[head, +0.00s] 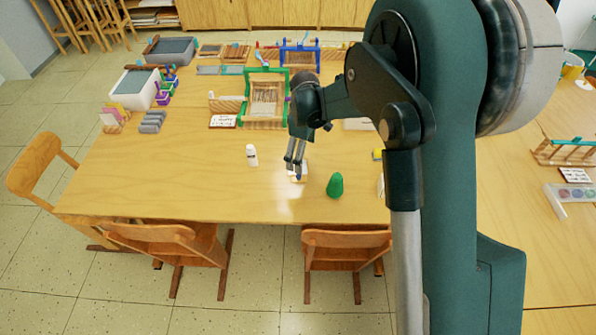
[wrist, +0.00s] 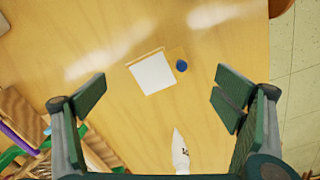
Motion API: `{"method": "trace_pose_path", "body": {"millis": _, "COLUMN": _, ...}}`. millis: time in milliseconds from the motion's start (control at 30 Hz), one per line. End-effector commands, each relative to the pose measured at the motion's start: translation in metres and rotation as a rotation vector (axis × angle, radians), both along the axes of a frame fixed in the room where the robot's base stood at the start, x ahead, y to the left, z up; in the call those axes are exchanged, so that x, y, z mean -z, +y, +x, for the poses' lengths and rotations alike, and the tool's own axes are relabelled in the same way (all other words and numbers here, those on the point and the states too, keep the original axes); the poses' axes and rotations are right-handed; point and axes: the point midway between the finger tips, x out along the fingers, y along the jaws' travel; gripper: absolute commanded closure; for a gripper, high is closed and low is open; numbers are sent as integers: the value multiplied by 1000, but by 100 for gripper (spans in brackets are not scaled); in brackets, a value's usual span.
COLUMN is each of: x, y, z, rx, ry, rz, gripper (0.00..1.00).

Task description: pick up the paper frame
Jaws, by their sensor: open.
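A small flat piece with a white square face and a thin tan edge, which looks like the paper frame, lies on the table in the wrist view (wrist: 153,74). A tan part with a round blue spot is at its right side. My gripper (wrist: 160,97) is open and empty, with its two green pads apart to either side of and below the piece in the picture. In the head view my gripper (head: 295,168) points down just over the piece, partly hiding it. I cannot tell the exact height between them.
A white bottle (head: 252,155) stands left of my gripper and shows at the bottom of the wrist view (wrist: 180,152). A green cone-like thing (head: 335,185) stands to the right. A green loom-like frame (head: 247,112) and trays are farther back. The front left tabletop (head: 160,185) is clear.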

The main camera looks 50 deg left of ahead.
Motion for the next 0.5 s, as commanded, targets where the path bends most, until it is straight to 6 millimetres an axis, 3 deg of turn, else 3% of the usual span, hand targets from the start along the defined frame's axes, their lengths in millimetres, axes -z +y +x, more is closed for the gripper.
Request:
{"method": "trace_pose_path", "body": {"millis": 333, "x": 2, "y": 0, "z": 0, "rx": 0, "ry": 0, "rz": 0, "gripper": 9}}
{"method": "trace_pose_path", "body": {"millis": 500, "x": 14, "y": 0, "z": 0, "rx": 0, "ry": 0, "rz": 0, "gripper": 9}}
